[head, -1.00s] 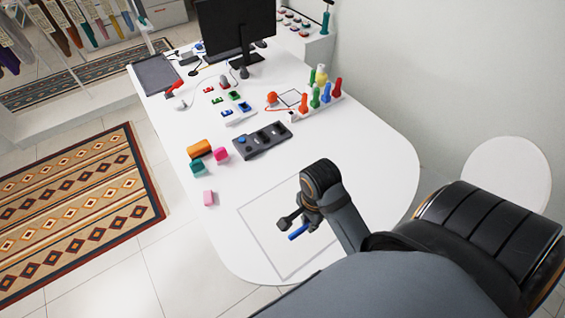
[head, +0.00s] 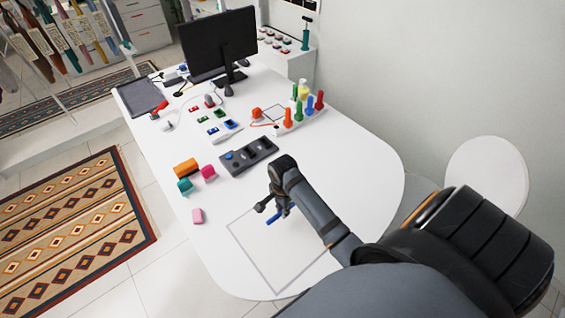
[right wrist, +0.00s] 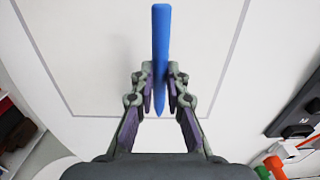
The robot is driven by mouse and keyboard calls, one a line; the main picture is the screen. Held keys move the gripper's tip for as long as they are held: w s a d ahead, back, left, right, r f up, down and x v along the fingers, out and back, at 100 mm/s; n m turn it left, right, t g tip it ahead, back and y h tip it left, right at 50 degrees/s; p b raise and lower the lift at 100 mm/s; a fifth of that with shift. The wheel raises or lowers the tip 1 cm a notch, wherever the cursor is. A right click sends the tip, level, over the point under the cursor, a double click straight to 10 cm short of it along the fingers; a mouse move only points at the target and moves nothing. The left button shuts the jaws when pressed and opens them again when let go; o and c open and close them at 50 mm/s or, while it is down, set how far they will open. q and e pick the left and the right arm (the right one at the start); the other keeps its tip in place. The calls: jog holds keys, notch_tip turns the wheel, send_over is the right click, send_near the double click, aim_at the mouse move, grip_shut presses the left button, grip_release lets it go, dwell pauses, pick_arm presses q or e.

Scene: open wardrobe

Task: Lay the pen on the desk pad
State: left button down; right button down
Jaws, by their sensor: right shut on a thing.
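A blue pen (head: 274,217) is held in my right gripper (head: 273,208). In the right wrist view the pen (right wrist: 161,40) sits between the two fingers of the right gripper (right wrist: 160,92), pointing away from the palm. The pen appears above the far part of a grey-outlined square (head: 284,277) on the white desk; the gap below it is hard to judge. A flat dark grey rectangular pad (head: 142,96) lies at the desk's far left end. My left gripper is not in view.
A dark grey tray with slots (head: 249,157) lies beyond the right gripper. Orange, teal and pink blocks (head: 186,167) stand left of it. Coloured pegs (head: 304,108), small trays and a monitor (head: 220,43) are farther back. The desk's right side is clear.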

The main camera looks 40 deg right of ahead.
jog(key=shift+w+f, duration=0.25)
jog(key=shift+f, duration=0.05)
notch_tip(320, 180, down, 2)
jog(key=shift+f+p, duration=0.25)
jog(key=shift+p, duration=0.6)
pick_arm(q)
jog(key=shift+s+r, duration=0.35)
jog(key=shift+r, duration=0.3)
pick_arm(e)
jog(key=shift+f, duration=0.25)
